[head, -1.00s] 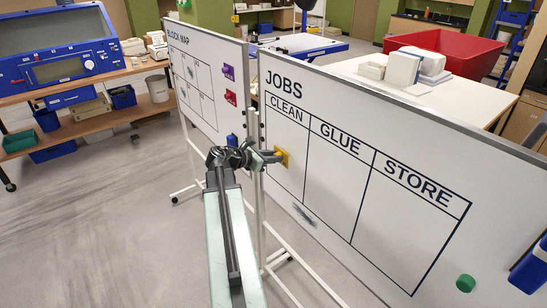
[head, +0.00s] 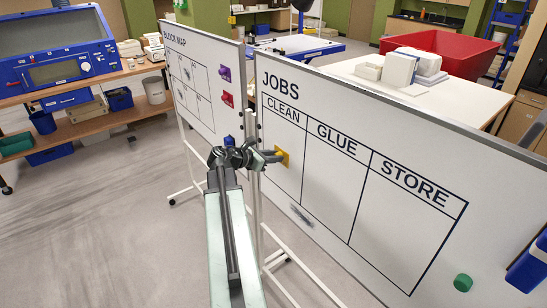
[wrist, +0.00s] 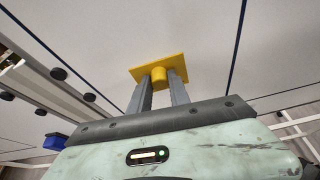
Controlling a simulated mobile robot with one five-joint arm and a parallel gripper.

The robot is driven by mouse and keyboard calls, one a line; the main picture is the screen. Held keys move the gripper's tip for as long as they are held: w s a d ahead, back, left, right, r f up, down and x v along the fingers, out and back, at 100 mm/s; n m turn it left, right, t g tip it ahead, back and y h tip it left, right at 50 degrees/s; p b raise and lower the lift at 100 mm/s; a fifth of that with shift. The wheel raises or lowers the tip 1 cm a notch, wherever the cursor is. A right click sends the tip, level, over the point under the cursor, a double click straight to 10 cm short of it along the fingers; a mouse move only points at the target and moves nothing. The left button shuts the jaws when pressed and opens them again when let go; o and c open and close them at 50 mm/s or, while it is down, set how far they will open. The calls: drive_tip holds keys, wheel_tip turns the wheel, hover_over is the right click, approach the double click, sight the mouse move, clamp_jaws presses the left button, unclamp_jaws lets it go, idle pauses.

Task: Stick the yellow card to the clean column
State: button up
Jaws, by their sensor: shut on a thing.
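The yellow card (wrist: 157,66) is a flat square with a round knob. My gripper (wrist: 160,84) is shut on the knob, with the card's face turned toward the white board. In the head view the card (head: 284,157) is at the left part of the CLEAN column (head: 285,137) of the JOBS board (head: 330,110), near mid-height. My gripper (head: 274,156) reaches it from the left. The card looks very close to the board or against it; I cannot tell whether it touches.
A dark smudge (head: 301,215) marks the lower CLEAN column. A green magnet (head: 463,282) and a blue holder (head: 530,265) are at the board's lower right. The BLOCK MAP board (head: 197,80), with purple (head: 224,73) and red (head: 227,98) magnets, stands at left. Floor at left is clear.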

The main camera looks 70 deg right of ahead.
drive_tip(key=o, duration=1)
drive_tip(key=shift+a, duration=0.1)
drive_tip(key=w+a, duration=0.4)
drive_tip(key=a, duration=0.1)
drive_tip(key=shift+a, duration=0.4)
